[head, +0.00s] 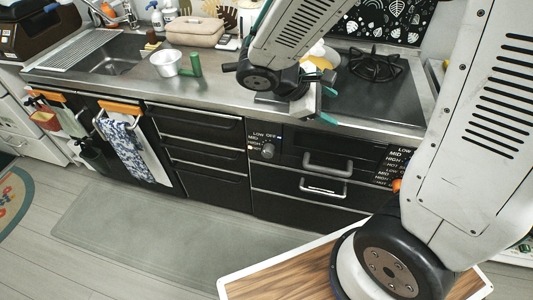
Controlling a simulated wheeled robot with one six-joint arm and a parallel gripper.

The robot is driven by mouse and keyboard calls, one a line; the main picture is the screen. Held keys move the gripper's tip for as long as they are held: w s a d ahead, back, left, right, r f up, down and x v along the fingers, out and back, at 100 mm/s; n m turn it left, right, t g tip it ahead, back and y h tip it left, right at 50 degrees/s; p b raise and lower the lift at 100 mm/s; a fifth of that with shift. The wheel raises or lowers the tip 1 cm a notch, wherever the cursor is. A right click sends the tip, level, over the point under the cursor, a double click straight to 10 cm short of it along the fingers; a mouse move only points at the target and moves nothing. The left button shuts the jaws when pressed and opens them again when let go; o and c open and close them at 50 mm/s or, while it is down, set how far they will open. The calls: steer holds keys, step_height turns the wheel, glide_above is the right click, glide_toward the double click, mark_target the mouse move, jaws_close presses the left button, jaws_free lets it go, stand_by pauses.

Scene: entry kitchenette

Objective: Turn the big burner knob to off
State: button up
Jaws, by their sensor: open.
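A round grey stove knob (268,150) sits on the black front panel, beside printed LOW, OFF, MID and HIGH marks. Its exact setting is too small to tell. A second label panel (398,160) is farther right, and an orange part (397,185) shows beside it, partly hidden by my arm. I cannot tell which control belongs to the big burner. My gripper (316,98) is open and empty, above the front edge of the stove top, up and to the right of the grey knob and apart from it.
The stove top (350,95) has a black burner grate (376,65) at the back right. Drawer handles (325,162) stick out below. A wooden-topped surface (280,275) is in front; floor is clear at left.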

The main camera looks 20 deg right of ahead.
steer(key=w+a+f+n+t+h, duration=0.2)
steer(key=w+f+n, duration=0.3)
steer(key=n+t+y, duration=0.3)
steer(key=n+t, duration=0.6)
steer(key=n, duration=0.6)
glide_toward(266, 155)
steer(key=x, duration=1.1)
steer(key=shift+d+r, duration=0.1)
